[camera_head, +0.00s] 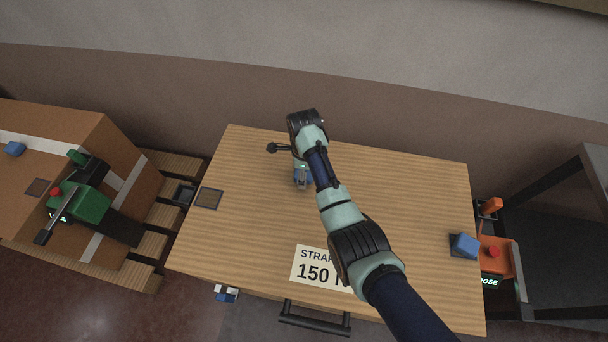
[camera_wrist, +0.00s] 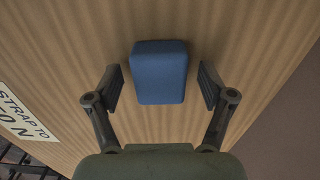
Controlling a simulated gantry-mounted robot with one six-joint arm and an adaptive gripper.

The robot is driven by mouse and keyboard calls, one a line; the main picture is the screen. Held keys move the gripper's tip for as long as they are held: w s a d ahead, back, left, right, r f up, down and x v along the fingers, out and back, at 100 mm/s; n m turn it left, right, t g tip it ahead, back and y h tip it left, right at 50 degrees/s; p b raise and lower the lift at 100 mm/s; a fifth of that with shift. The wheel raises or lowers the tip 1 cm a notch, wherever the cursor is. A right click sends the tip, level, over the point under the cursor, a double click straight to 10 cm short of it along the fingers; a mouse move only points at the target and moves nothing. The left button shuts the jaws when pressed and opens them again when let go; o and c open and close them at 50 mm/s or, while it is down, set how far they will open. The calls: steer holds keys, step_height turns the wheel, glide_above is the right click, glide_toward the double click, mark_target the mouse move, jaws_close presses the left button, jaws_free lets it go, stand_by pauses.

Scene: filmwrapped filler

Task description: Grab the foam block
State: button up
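The foam block is a blue block with rounded edges (camera_wrist: 159,72), lying on the wooden table top in the wrist view. My gripper (camera_wrist: 160,84) is open, with one finger on each side of the block. A strip of wood shows between each finger and the block, so neither finger seems to touch it. In the head view my gripper (camera_head: 302,178) points down over the back middle of the table. There the block is mostly or wholly hidden by the gripper and arm.
The table (camera_head: 245,238) bears a "STRAP" label (camera_head: 312,265) near its front edge. Another blue block (camera_head: 465,245) sits at the right edge. A cardboard box (camera_head: 85,135) with a green tool (camera_head: 90,205) stands left. An orange device (camera_head: 497,258) is right.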

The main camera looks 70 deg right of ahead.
steer(key=c, duration=1)
step_height(320, 180, up, 20)
steer(key=p, duration=1)
